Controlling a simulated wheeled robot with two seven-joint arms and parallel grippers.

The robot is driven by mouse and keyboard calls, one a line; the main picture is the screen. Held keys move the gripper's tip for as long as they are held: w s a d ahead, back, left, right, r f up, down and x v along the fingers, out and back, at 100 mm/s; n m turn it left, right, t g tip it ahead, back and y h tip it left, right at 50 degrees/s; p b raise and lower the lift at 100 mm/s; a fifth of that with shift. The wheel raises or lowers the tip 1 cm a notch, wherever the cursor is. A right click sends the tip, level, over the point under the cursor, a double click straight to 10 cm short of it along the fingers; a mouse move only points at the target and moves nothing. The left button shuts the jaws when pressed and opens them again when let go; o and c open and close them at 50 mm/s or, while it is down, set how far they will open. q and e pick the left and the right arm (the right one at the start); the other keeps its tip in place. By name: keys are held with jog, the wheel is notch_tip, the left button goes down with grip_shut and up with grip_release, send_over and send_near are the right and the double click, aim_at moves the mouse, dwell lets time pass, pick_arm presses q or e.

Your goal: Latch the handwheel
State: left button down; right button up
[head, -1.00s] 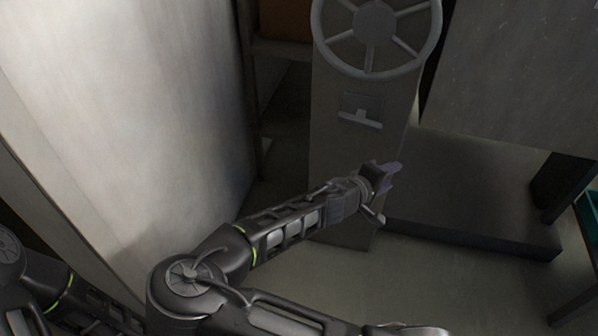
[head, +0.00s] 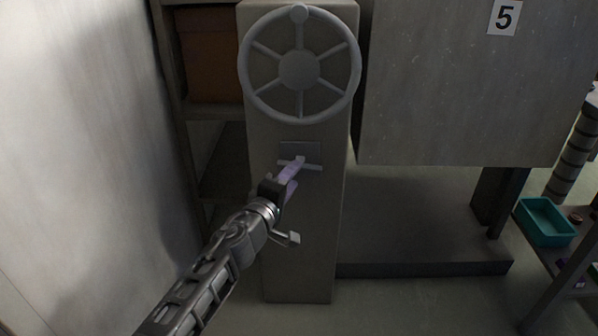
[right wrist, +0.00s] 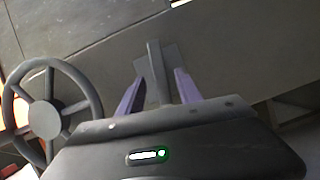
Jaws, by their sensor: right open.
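The handwheel (head: 299,69), a grey spoked ring with a knob at its top, is mounted on the upper front of a grey pedestal (head: 297,250). The handwheel (right wrist: 47,117) shows at left there. My left gripper is not in view.
A large grey panel marked 5 (head: 450,90) hangs right of the pedestal. A pale wall panel (head: 90,150) stands at left. Shelves with a brown box (head: 208,55) are behind. A teal tray (head: 545,222) sits at far right.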

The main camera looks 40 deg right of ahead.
aim_at(300, 173)
jog(key=b+x, duration=0.1)
jog(key=x, duration=0.4)
jog(key=shift+c, duration=0.2)
grip_shut()
dwell(0.4)
